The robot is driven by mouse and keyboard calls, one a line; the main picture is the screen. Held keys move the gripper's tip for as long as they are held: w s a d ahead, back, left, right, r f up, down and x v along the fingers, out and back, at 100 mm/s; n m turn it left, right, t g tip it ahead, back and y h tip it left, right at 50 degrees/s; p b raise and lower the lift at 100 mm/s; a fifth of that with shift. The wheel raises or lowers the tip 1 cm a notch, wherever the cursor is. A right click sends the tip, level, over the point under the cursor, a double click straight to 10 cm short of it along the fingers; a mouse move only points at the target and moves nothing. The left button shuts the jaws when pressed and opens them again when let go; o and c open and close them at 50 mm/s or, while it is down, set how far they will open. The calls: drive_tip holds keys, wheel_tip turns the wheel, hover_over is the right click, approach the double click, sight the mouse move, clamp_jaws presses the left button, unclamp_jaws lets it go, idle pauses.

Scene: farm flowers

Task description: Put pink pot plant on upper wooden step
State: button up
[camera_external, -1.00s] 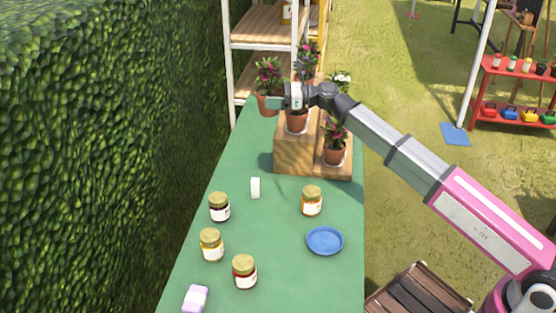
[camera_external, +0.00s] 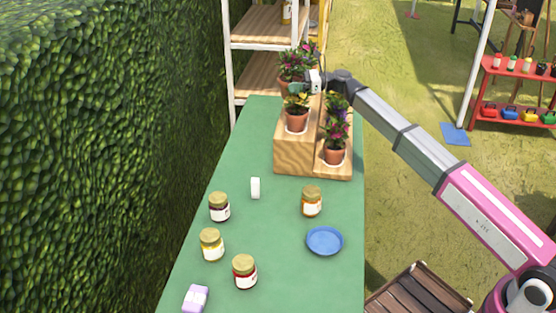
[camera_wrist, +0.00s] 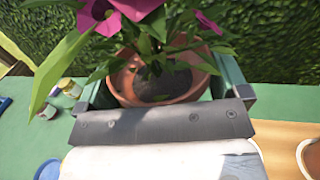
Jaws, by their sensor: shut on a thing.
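The pink pot plant (camera_external: 290,65) has pink flowers, green leaves and a terracotta pot. In the wrist view the plant (camera_wrist: 160,85) fills the upper middle, its pot between the two fingers. My gripper (camera_external: 300,87) is shut on this pot, at the far part of the wooden steps. The lower step (camera_external: 334,172) is on the right. I cannot tell whether the held pot touches the step.
A pink-flowered pot (camera_external: 335,148) stands on the lower step, with other plants behind it. Several jars (camera_external: 212,245), a blue plate (camera_external: 325,240) and a small white item (camera_external: 255,188) are on the green table (camera_external: 290,270). A hedge borders the left.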

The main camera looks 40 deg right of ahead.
drive_tip(key=shift+w+d+f, duration=1)
drive_tip(key=shift+d+f, duration=0.65)
drive_tip(key=shift+f, duration=0.25)
drive_tip(key=shift+w+d+f, duration=1.05)
drive_tip(key=shift+d+f, duration=0.6)
drive_tip(key=shift+f, duration=0.25)
drive_tip(key=shift+w+d+f, duration=1)
drive_tip(key=shift+d+f, duration=0.65)
drive_tip(key=shift+f, duration=0.25)
drive_tip(key=shift+f, duration=0.1)
drive_tip(key=o, duration=0.8)
drive_tip(key=v, duration=1.2)
